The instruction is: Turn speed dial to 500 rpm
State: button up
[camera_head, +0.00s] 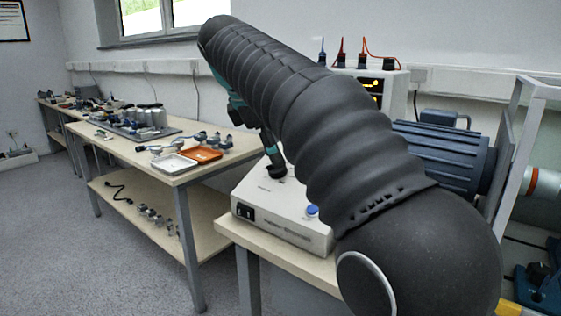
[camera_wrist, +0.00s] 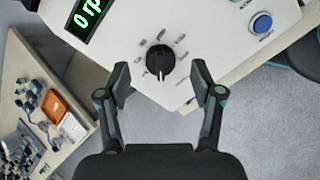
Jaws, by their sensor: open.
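The black speed dial (camera_wrist: 160,60) sits on the light top panel of the control box (camera_wrist: 205,60), with small markings around its upper side that I cannot read.
A blue button (camera_wrist: 262,23) is on the panel right of the dial; it also shows in the head view (camera_head: 312,210). A blue motor (camera_head: 440,155) stands behind my arm. A table at left (camera_head: 165,160) holds an orange case (camera_head: 202,154) and several parts.

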jog(key=shift+x, duration=2.25)
jog(key=c, duration=1.1)
